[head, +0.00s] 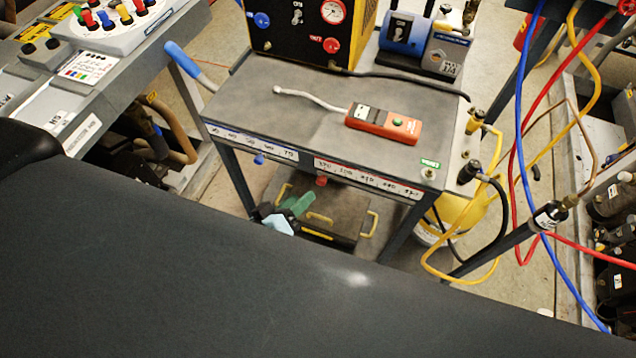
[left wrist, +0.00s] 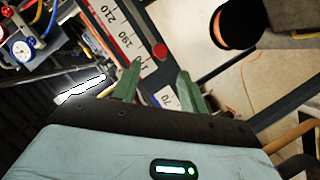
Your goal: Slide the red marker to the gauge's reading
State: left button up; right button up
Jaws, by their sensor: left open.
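The red marker (head: 321,181) sits at the lower edge of the red-edged number scale (head: 368,181) on the cart's front, near that scale's left end. It also shows in the left wrist view (left wrist: 160,50), beyond my fingertips. My right gripper is not in view.
A blue marker (head: 258,159) sits under the scale's left part. A red handheld device (head: 384,124) with a probe lies on the cart top (head: 250,105). A case with yellow handles (head: 330,217) is on the lower shelf. Hoses (head: 518,150) hang at the right.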

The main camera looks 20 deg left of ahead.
aim_at(319, 183)
pick_arm(q)
jog(key=x, duration=0.7)
jog(key=shift+w+d, duration=0.1)
jog(key=shift+w, duration=0.2)
grip_shut()
